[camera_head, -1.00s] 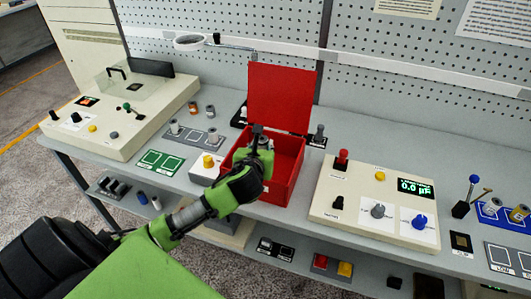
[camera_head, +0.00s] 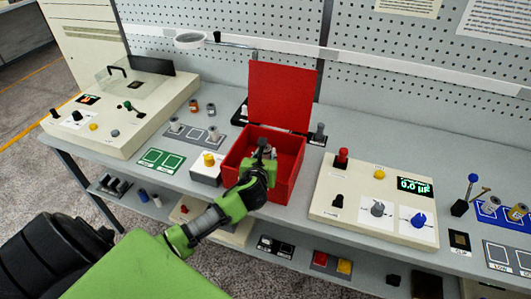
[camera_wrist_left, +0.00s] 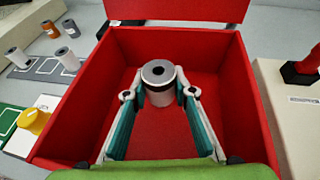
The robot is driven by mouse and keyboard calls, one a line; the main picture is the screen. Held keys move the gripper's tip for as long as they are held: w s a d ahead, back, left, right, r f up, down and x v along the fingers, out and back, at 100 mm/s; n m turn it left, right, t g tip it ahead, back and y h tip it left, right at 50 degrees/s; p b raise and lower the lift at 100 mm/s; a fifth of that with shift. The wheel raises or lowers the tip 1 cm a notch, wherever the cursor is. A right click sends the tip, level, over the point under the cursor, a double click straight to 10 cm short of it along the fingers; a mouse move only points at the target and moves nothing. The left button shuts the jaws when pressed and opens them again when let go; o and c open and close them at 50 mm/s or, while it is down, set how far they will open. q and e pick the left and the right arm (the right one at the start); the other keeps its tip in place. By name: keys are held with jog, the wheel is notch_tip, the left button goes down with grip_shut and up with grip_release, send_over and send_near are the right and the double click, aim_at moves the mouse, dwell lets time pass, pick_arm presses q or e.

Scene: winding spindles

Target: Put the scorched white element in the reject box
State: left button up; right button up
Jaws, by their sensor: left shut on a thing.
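The red reject box (camera_head: 292,184) stands on the bench with its red lid (camera_head: 282,96) raised at the back; its wall also shows in the left wrist view (camera_wrist_left: 245,105). My left gripper (camera_head: 263,152) is at the box's opening. In the left wrist view my left gripper (camera_wrist_left: 160,92) is shut on a white cylindrical element (camera_wrist_left: 158,98) with a grey top, a dark centre hole and a dark band. It is held upright over the box's red floor; I cannot tell whether it touches the floor. My right gripper is not in view.
A cream console with a red knob (camera_head: 341,159) stands right of the box. A white block with a yellow button (camera_head: 209,160) is close on the left, and a grey tray (camera_head: 187,136) with pale spools lies beyond it.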

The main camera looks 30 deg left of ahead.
pick_arm(q)
jog(key=shift+s+f, duration=0.2)
jog(key=shift+f, duration=0.2)
jog(key=o, duration=1.1)
jog(key=shift+d+f, duration=0.1)
jog(key=shift+f, duration=0.1)
jog(key=shift+s+f, duration=0.1)
jog(key=shift+r, duration=0.55)
jog(key=r+b+v, duration=0.1)
jog(key=v, duration=1)
jog(key=shift+s+r, duration=0.15)
jog(key=shift+r, duration=0.05)
